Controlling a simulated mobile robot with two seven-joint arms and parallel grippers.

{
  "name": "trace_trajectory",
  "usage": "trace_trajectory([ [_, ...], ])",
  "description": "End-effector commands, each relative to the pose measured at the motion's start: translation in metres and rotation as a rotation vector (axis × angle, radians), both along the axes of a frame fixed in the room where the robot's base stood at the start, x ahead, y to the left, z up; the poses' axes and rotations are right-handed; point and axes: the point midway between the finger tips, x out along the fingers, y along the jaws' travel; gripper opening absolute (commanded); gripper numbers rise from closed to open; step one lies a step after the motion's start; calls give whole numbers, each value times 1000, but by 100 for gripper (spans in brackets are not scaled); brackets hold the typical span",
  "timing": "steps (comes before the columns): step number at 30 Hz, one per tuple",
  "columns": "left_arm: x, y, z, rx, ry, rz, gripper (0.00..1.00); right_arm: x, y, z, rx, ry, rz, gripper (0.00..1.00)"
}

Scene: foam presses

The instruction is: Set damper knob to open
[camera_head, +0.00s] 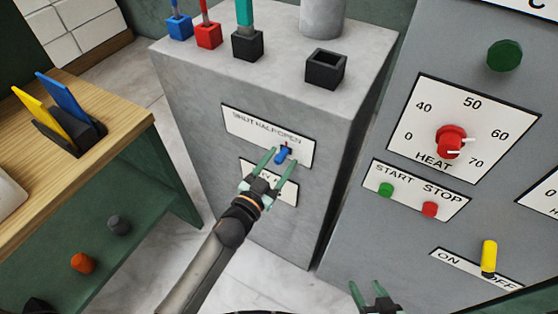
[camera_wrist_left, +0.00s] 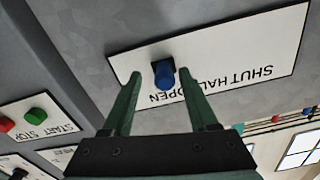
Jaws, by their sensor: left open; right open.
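The blue damper knob (camera_head: 284,154) sits on a white label plate (camera_head: 240,121) reading SHUT, HALF, OPEN, on the front of the grey cabinet. My left gripper (camera_head: 283,157) is open, with one finger to each side of the knob. In the left wrist view the knob (camera_wrist_left: 163,73) shows upside down with its plate (camera_wrist_left: 225,62), between the two fingertips (camera_wrist_left: 159,75). I see no finger pressed on it. My right gripper (camera_head: 368,292) is open and empty at the bottom edge of the head view.
A second label plate (camera_head: 284,193) lies below, partly hidden by my left gripper. To the right is a panel with a red HEAT knob (camera_head: 450,141), START (camera_head: 386,190) and STOP (camera_head: 430,209) buttons and a yellow switch (camera_head: 489,256). A wooden bench (camera_head: 120,125) stands left.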

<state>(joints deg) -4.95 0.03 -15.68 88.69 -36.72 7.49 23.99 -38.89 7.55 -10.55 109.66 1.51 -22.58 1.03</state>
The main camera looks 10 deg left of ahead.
Motion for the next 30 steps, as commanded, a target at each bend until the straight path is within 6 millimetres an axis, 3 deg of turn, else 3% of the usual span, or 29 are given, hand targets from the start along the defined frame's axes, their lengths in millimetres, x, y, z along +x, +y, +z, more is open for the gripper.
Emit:
trace_trajectory([
  [8, -10, 5, -1, 2, 1, 1, 60, 0, 0, 0, 0, 0, 0, 60],
  [21, -89, 33, -2, 1, 3, 1, 60, 0, 0, -4, 0, 0, 0, 60],
  [30, -116, 43, 0, 0, 1, 0, 60, 0, 0, -6, 1, 0, -1, 60],
])
